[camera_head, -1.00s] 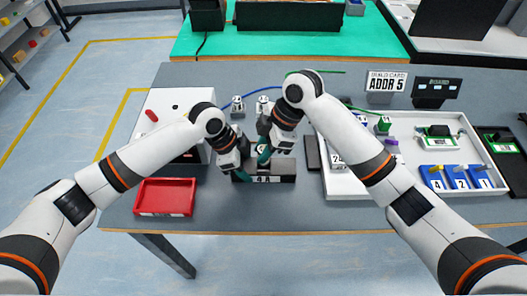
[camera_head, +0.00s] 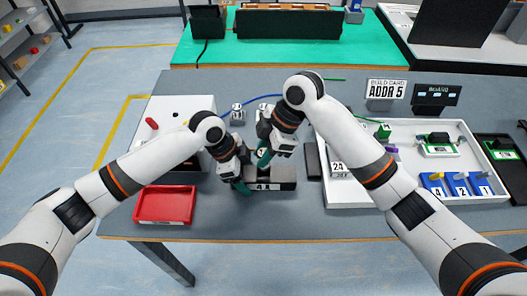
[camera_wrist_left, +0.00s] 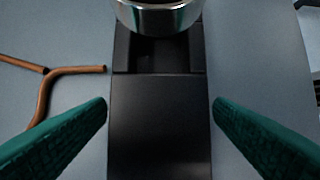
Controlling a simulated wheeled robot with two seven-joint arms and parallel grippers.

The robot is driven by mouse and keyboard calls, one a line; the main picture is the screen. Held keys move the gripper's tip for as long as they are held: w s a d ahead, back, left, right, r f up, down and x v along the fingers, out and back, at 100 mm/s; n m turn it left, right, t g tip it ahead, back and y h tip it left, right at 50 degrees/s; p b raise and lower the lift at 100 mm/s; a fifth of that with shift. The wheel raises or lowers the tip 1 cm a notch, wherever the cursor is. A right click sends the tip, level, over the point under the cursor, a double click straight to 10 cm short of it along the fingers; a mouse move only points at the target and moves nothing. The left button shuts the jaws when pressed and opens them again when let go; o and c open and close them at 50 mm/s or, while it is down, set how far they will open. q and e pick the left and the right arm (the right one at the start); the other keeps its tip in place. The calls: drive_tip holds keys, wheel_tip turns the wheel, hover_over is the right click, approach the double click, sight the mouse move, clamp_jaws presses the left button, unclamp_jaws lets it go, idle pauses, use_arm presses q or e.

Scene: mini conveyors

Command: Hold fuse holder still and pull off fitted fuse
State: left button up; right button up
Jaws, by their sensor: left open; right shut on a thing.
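The black fuse holder (camera_head: 284,174) lies on the grey table in front of the arms, with a white "4 A" label on its near side. My left gripper (camera_head: 244,188) is open at the holder's left part. In the left wrist view its two green fingers stand apart on either side of the black holder (camera_wrist_left: 160,120), with gaps to both. The shiny metal end of the fuse (camera_wrist_left: 158,14) shows at the top of that view. My right gripper (camera_head: 265,158) is above the holder, shut on the fuse, which its fingers mostly hide in the head view.
A red tray (camera_head: 165,189) stands at left, a white box (camera_head: 160,115) behind it. A white tray (camera_head: 340,197) with parts and blue numbered blocks is at right. A dark slab (camera_head: 312,161) lies between it and the holder. Bent copper rods (camera_wrist_left: 60,72) lie beside the holder.

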use_arm(q)
drive_tip(key=v, duration=1.1)
drive_tip(key=shift+a+r, duration=0.25)
drive_tip(key=shift+r, duration=0.1)
use_arm(e)
drive_tip(key=shift+s, duration=0.1)
